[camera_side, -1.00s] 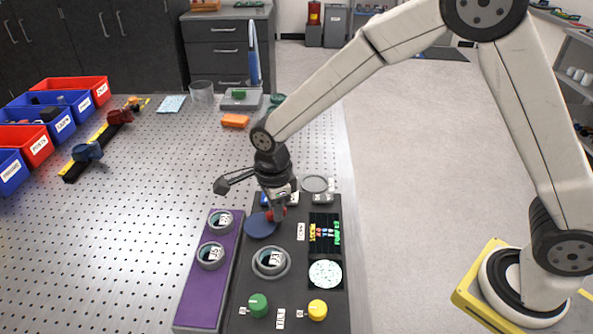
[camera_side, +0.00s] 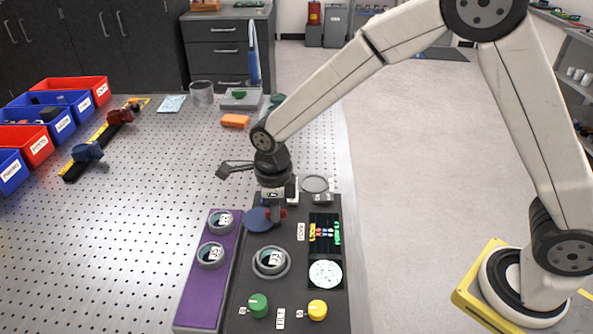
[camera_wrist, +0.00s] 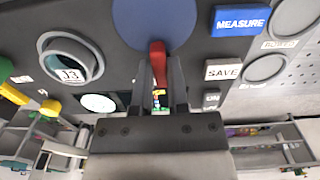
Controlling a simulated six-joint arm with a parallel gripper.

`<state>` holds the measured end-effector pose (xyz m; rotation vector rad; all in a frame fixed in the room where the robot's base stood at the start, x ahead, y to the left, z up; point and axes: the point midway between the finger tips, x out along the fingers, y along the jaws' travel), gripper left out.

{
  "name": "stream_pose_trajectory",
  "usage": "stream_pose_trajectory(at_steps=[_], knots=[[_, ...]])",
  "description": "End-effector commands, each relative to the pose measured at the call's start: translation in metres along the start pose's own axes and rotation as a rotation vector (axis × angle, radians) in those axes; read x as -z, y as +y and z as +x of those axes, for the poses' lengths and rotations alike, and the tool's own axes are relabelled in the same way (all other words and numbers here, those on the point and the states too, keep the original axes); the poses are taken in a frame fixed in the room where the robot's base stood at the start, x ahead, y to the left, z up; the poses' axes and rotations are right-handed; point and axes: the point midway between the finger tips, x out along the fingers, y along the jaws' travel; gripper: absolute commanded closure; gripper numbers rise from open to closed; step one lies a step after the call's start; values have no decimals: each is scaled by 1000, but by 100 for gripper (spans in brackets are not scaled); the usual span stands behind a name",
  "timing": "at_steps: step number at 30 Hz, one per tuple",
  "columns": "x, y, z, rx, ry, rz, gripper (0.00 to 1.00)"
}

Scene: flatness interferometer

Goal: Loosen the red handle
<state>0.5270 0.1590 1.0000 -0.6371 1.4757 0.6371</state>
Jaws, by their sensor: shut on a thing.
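The red handle (camera_wrist: 157,50) shows in the wrist view between the two fingers of my gripper (camera_wrist: 160,75), at the edge of a round blue disc (camera_wrist: 155,18). My gripper is shut on the handle. In the side view my gripper (camera_side: 275,214) points down at the dark instrument panel (camera_side: 240,290), and a bit of red shows at its fingertips. The blue disc (camera_side: 258,221) lies just left of the fingers there. The fingers hide part of the handle.
A ringed holder marked J3 (camera_wrist: 70,60) stands close beside the gripper. Blue MEASURE (camera_wrist: 241,20) and white SAVE (camera_wrist: 223,69) buttons are on the other side. Green (camera_side: 258,305) and yellow (camera_side: 317,309) knobs sit at the panel's front. A purple tray (camera_side: 203,285) adjoins the panel.

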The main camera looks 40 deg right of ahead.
Motion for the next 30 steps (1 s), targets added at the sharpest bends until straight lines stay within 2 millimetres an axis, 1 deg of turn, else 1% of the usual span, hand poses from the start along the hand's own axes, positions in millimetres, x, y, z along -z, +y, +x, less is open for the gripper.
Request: stream_pose_trajectory(at_steps=[4, 5, 6, 7, 8, 20, 26, 30], knots=[[-1, -1, -2, 2, -3, -1, 100], [-1, -1, -2, 2, -3, -1, 75], [-1, -1, -2, 2, -3, -1, 62], [-1, -1, -2, 2, -3, -1, 53], [-1, 0, -1, 2, -3, -1, 46], [0, 0, -3, 1, -1, -2, 46], [-1, 0, -17, 2, -3, -2, 46], [-1, 0, -34, 2, -5, -2, 46]])
